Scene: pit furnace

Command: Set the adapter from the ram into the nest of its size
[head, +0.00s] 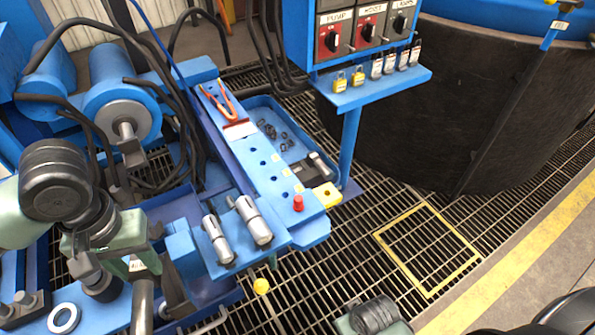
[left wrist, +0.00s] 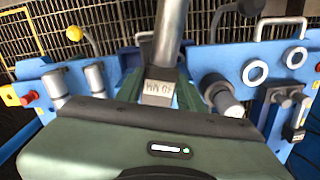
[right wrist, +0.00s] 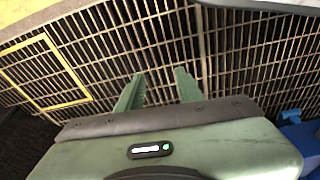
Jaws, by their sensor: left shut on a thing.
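My left gripper (head: 138,262) is shut on a grey steel adapter (head: 142,305), low at the left of the head view. In the left wrist view the adapter (left wrist: 170,35) stands between the fingers of the left gripper (left wrist: 160,92), with a pale label that seems to read 40 MM upside down. Two grey cylinders (head: 217,240) (head: 252,220) stand on the blue bench, right of this gripper. The ram (head: 120,105) is a blue cylinder with a steel rod end, behind my left arm. My right gripper (right wrist: 160,85) is open and empty over the grating. I cannot tell which nest matches.
A blue bench (head: 245,155) carries red-handled pliers (head: 226,100), a red knob (head: 298,203) and a yellow block (head: 327,195). A control box (head: 350,35) stands behind it. White rings (head: 64,318) lie front left. Open grating (head: 340,270) is clear at right.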

